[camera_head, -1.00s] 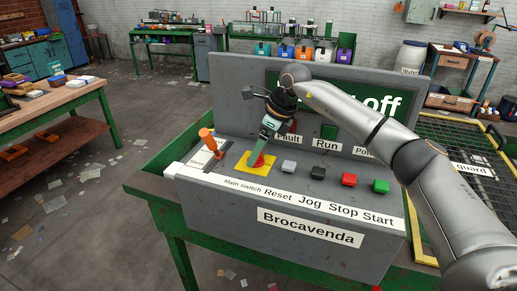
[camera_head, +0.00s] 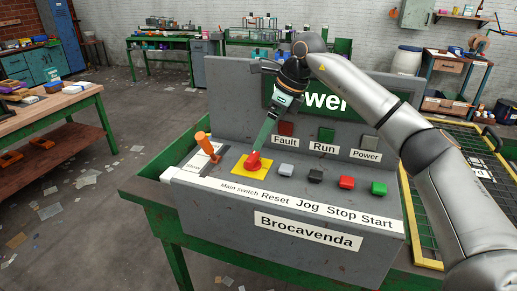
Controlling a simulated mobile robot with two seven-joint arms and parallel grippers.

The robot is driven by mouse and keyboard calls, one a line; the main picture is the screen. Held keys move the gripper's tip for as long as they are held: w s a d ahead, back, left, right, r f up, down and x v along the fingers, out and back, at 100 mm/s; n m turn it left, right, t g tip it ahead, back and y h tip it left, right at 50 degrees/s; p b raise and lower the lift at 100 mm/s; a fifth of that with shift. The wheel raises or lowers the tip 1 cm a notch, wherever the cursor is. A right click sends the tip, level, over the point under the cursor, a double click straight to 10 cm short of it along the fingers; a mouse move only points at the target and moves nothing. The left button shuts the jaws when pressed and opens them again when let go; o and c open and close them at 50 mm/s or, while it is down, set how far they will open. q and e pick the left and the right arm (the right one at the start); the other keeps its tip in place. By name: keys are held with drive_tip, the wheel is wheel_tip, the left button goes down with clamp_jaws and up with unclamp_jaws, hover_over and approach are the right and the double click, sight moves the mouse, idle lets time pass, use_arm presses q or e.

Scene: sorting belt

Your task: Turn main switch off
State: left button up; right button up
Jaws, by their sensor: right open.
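The main switch (camera_head: 252,164) is a red knob on a yellow plate, at the left of the grey control panel (camera_head: 310,240). Its label sits below it on the white strip. My right gripper (camera_head: 264,144) is open and reaches down from above, with its green fingers at the red knob. The fingers overlap the knob's top, and I cannot tell whether they touch it. A green sign (camera_head: 318,98) behind shows "wer"; my right arm covers the rest. My left gripper is not in view.
Fault (camera_head: 286,129), Run (camera_head: 326,134) and Power (camera_head: 369,143) lamps are behind. A yellow-framed guard (camera_head: 428,235) is at right.

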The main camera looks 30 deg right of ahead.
drive_tip(key=v, duration=0.5)
drive_tip(key=shift+r, duration=0.1)
idle(0.4)
